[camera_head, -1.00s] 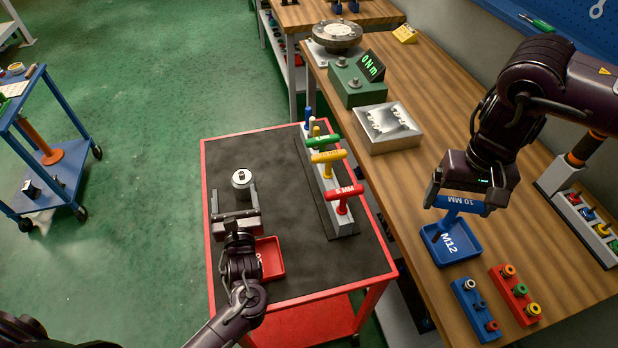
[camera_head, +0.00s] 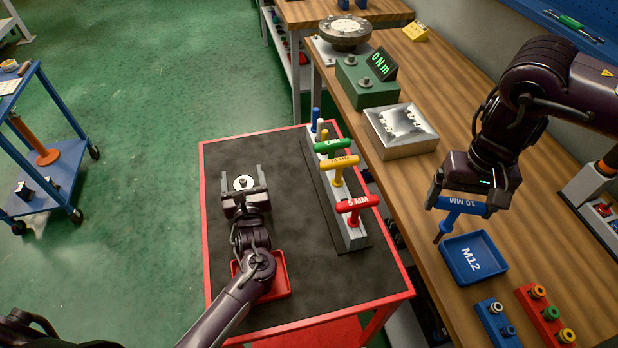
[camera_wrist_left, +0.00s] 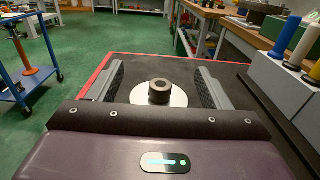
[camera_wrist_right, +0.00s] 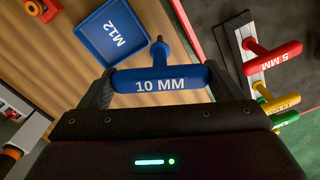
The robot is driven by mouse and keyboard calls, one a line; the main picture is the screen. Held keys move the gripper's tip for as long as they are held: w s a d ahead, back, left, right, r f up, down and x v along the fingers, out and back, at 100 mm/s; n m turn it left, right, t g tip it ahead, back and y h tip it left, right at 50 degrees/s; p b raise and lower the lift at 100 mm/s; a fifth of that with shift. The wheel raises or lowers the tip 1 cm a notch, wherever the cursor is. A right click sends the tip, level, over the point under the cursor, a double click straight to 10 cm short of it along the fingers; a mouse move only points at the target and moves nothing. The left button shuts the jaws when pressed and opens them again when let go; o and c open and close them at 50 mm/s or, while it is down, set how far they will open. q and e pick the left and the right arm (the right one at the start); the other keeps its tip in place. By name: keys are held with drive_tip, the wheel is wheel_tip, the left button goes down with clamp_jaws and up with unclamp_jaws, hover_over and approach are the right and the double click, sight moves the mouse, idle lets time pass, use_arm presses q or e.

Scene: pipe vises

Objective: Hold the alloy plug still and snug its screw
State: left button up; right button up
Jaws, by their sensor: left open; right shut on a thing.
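The alloy plug (camera_head: 243,184) is a short silver cylinder on the red-rimmed cart's black top. A dark socket-head screw (camera_wrist_left: 159,90) sits in its top face. My left gripper (camera_head: 241,174) is open, with one finger on each side of the plug; gaps show between fingers and plug in the left wrist view. My right gripper (camera_head: 463,199) is shut on the handle of the blue 10 MM T-key (camera_wrist_right: 160,80). It holds the key over the wooden bench, beside the blue M12 tray (camera_head: 451,266). The key's shaft points down and to the left in the head view.
A grey rack (camera_head: 347,232) of coloured T-keys stands on the cart, right of the plug. A red tray (camera_head: 278,289) lies under my left arm. A green torque meter (camera_head: 366,91) and a metal block (camera_head: 401,131) stand on the bench. The cart top around the rack and plug is clear.

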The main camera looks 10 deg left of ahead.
use_arm(q)
drive_tip(key=shift+r, duration=0.1)
drive_tip(key=c, duration=1.3)
idle(0.3)
